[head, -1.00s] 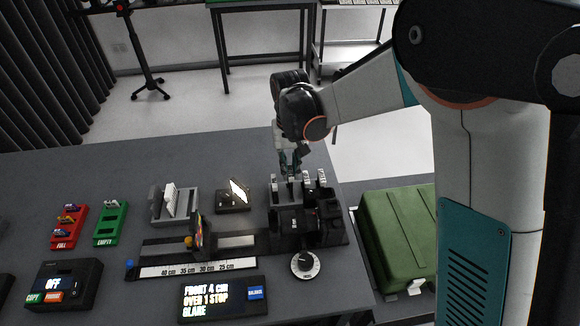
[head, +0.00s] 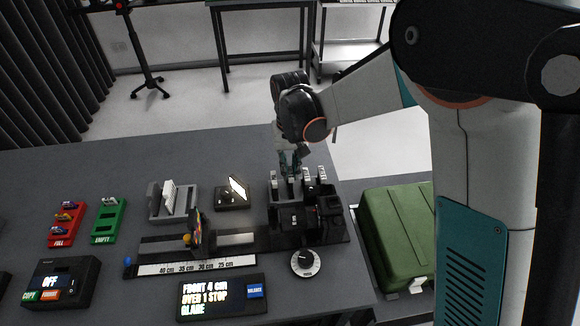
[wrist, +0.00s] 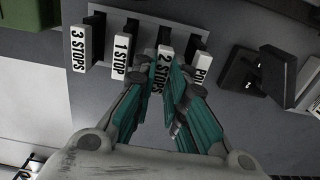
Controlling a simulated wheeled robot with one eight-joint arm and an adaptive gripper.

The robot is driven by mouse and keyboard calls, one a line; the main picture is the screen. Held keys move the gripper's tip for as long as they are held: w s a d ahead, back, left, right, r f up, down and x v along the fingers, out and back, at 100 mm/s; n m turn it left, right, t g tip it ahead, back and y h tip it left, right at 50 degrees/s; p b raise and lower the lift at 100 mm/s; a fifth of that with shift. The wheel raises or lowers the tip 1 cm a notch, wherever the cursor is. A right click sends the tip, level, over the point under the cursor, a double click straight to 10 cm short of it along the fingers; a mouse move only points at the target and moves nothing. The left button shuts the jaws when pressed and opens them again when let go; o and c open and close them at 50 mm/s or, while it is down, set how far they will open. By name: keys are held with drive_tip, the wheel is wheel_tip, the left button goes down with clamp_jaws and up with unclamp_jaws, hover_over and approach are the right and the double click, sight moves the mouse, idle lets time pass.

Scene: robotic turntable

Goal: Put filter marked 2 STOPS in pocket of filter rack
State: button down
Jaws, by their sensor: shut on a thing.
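The filter marked 2 STOPS (wrist: 163,70) has a white label tab facing up in the wrist view. My gripper (wrist: 168,88) is shut on this tab, its teal fingers on either side. The filter rack (wrist: 148,17) is a pale bar with dark pockets in a row, just beyond the tab. The filter lines up with that row, but its lower part is hidden and I cannot tell how deep it sits. In the head view my gripper (head: 290,166) is above the row of white tabs behind the black camera.
Tabs marked 3 STOPS (wrist: 80,47), 1 STOP (wrist: 122,55) and POL (wrist: 202,67) stand close beside my fingers. The black camera (head: 296,220) is just in front. A lit panel (head: 238,188) stands to the left.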

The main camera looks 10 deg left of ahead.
drive_tip(key=shift+f+b, duration=0.55)
drive_tip(key=shift+f, duration=0.25)
drive_tip(key=c, duration=1.5)
unclamp_jaws()
drive_tip(key=shift+c, duration=0.2)
wheel_tip(320, 180, up, 12)
drive_tip(key=shift+w, duration=0.15)
